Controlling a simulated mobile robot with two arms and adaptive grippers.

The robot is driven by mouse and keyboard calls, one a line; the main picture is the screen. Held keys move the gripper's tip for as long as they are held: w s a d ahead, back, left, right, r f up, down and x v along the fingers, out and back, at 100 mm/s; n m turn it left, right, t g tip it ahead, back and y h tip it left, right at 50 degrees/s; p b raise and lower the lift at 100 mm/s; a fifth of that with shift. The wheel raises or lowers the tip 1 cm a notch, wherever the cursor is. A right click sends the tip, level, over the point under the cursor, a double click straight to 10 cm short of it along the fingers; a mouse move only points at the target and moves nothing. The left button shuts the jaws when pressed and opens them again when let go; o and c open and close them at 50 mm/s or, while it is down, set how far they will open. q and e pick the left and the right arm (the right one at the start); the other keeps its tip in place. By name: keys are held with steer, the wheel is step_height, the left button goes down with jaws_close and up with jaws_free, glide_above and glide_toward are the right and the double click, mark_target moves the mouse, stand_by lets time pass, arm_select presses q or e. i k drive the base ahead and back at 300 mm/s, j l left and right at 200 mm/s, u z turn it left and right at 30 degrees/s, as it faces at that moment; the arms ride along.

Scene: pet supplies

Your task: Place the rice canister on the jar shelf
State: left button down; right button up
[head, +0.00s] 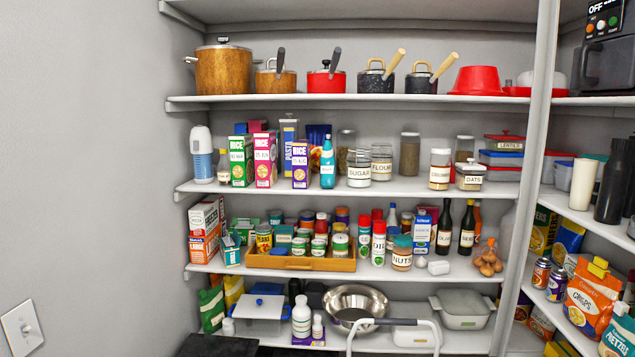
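No canister can be clearly read as rice. The jar shelf (335,192) is the second board from the top, with glass jars labelled SUGAR (359,168) and FLOUR (381,163) near its middle. An OATS jar (470,176) and a lighter labelled jar (439,169) stand to their right. A tall jar with brown contents (409,154) stands behind, its label not visible. Boxes marked RICE, one green (241,161), one pink (265,160) and one purple (300,165), stand at the left. Neither of my grippers is in view.
Pots and a red bowl (477,80) fill the shelf above. A wooden tray (300,262) of cans, bottles and a NUTS jar (402,253) crowd the shelf below. A white bent tube (395,321) crosses the bottom. Narrow bare strips show along the jar shelf's front.

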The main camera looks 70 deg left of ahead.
mark_target(398, 188)
steer(key=j+u, duration=0.35)
steer(key=i+j+u, duration=0.15)
steer(key=j+u, duration=0.15)
steer(key=i+j+u, duration=0.1)
steer(key=j+u, duration=0.25)
steer(key=i+j+u, duration=0.15)
steer(key=j+u, duration=0.15)
steer(key=i+j, duration=0.35)
steer(key=j, duration=0.15)
steer(key=i+j+u, duration=0.15)
steer(key=i+j, duration=0.2)
steer(key=j, duration=0.1)
